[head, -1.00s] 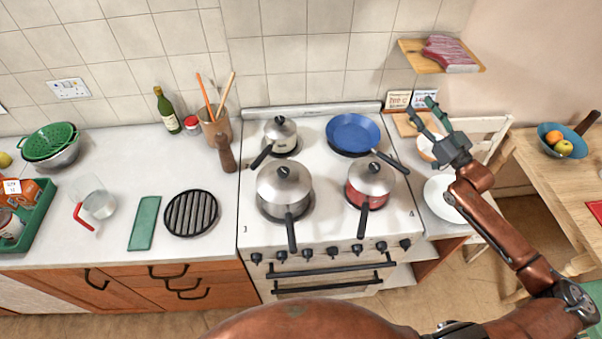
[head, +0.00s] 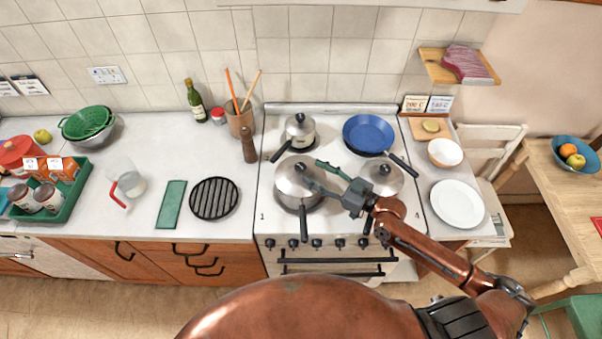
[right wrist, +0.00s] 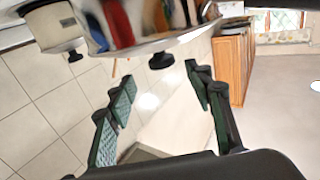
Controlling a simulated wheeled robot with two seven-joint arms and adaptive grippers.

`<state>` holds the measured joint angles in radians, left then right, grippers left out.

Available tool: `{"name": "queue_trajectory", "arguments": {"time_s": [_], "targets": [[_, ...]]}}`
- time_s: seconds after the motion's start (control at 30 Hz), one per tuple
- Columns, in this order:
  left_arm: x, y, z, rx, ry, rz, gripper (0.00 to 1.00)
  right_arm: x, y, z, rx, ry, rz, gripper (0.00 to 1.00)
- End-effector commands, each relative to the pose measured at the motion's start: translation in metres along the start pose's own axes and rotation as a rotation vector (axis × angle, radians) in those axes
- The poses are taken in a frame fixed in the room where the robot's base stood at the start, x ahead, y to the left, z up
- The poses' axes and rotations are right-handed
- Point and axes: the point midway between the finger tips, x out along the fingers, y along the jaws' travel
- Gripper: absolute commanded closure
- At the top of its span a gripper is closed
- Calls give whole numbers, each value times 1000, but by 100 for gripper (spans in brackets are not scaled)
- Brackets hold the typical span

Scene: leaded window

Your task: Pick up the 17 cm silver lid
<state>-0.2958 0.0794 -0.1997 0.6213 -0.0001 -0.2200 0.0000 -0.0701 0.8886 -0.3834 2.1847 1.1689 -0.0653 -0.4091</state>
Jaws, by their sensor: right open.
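Three silver lids with dark knobs sit on pots on the stove; their sizes cannot be read. The front-left lid (head: 292,187) is the largest, the front-right lid (head: 383,176) is partly behind my right gripper, and the small lid (head: 300,125) is at the back left. My right gripper (head: 312,173) is open and empty, its fingers reaching over the front-left lid. In the right wrist view, a shiny lid (right wrist: 140,22) hangs upside down at the top, its black knob (right wrist: 162,60) between and just beyond the open fingertips (right wrist: 160,80). My left gripper is not in view.
A blue pan (head: 368,133) sits at the stove's back right. A wooden pepper mill (head: 249,148) and a utensil pot (head: 239,118) stand left of the stove. A white plate (head: 457,204) and a bowl (head: 445,153) lie on the right counter.

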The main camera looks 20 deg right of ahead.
Motion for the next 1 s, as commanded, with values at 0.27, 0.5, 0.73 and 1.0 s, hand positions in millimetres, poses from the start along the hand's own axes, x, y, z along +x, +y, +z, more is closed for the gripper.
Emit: {"name": "queue_trajectory", "arguments": {"time_s": [0.27,0.5,0.73,1.0], "targets": [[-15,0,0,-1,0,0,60,28,-3,-2,3,3,-1,52],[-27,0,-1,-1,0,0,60,57,-4,0,1,1,-1,52],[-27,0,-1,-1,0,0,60,61,-4,3,-1,-1,-1,52],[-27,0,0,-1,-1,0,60,61,-4,3,-1,-1,-1,66]]}}
